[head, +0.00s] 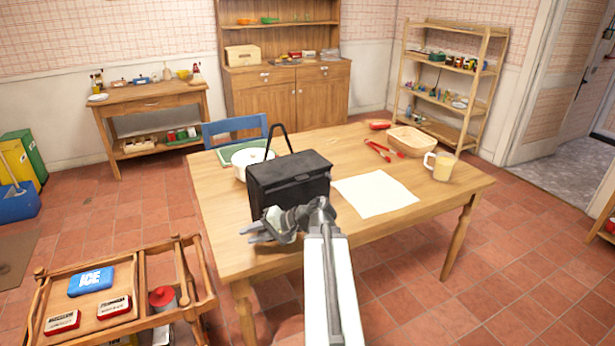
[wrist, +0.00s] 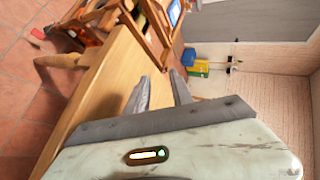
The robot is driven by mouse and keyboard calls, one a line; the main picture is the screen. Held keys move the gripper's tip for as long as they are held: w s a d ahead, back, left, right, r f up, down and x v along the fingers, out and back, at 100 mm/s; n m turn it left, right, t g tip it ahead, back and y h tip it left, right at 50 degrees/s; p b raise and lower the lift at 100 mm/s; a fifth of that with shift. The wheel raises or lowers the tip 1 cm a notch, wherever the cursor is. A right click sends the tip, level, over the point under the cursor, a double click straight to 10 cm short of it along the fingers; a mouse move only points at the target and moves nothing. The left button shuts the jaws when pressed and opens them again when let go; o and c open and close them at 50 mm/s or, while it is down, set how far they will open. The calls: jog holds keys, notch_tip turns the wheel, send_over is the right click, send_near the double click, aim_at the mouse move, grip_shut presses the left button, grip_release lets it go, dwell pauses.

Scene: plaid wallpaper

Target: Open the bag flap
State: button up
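The black bag (head: 290,184) stands upright on the wooden table (head: 350,150), its thin dark handle raised at the back. Its top looks covered, with a dark panel over the upper front; the flap's edge is hard to make out. My gripper (head: 256,231) is in front of the bag's lower front in the head view, pointing left, and hides part of it. Whether it touches the bag cannot be told. In the wrist view my gripper (wrist: 160,92) has two grey fingers apart with nothing between them. The bag is not recognisable there.
A white pot (head: 249,162) is behind the bag at left. A blue chair (head: 235,129) and a wooden cart (head: 130,290) stand near the table.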

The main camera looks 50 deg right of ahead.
jog(key=s+d+r+m+t+h, duration=0.2)
jog(key=s+d+r+m+t, duration=0.15)
jog(key=s+d+r, duration=0.45)
jog(key=s+d+r+m+t+h, duration=0.3)
jog(key=s+d+r+t, duration=0.15)
jog(key=d, duration=0.75)
jog(key=w, duration=0.8)
jog(key=shift+a+f, duration=0.15)
jog(key=shift+a, duration=0.25)
jog(key=shift+s+y, duration=0.1)
jog(key=shift+y, duration=0.2)
grip_shut()
